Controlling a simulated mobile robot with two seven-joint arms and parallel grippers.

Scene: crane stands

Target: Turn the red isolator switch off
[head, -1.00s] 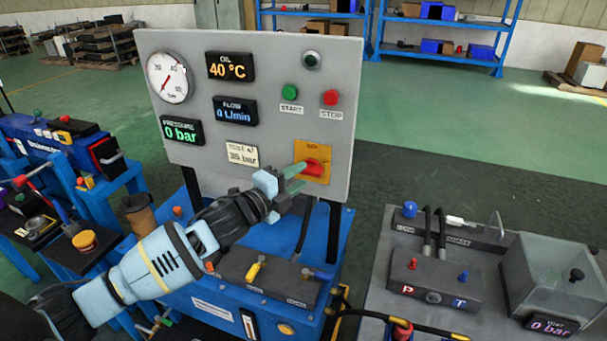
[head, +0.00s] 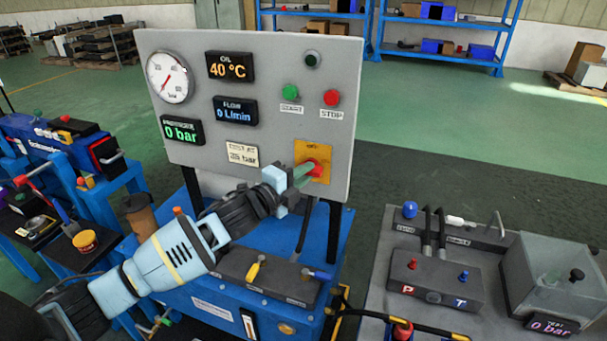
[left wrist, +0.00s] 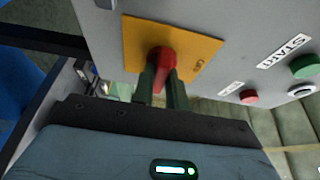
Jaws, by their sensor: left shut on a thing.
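The red isolator switch (head: 316,168) sits on a yellow plate (head: 313,148) at the lower right of the grey control panel (head: 260,120). In the left wrist view the red handle (left wrist: 163,58) stands on the yellow plate (left wrist: 195,45), between the green fingers. My left gripper (head: 303,173) is shut on the red handle, its fingers one on each side; it also shows in the left wrist view (left wrist: 163,85). The fingers partly hide the handle in the head view. My right gripper is not in view.
The green START button (head: 290,92) and red STOP button (head: 331,98) are above the switch. A dark valve block (head: 270,275) with yellow and blue levers lies below my left arm. A grey bench (head: 375,270) stands to the right.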

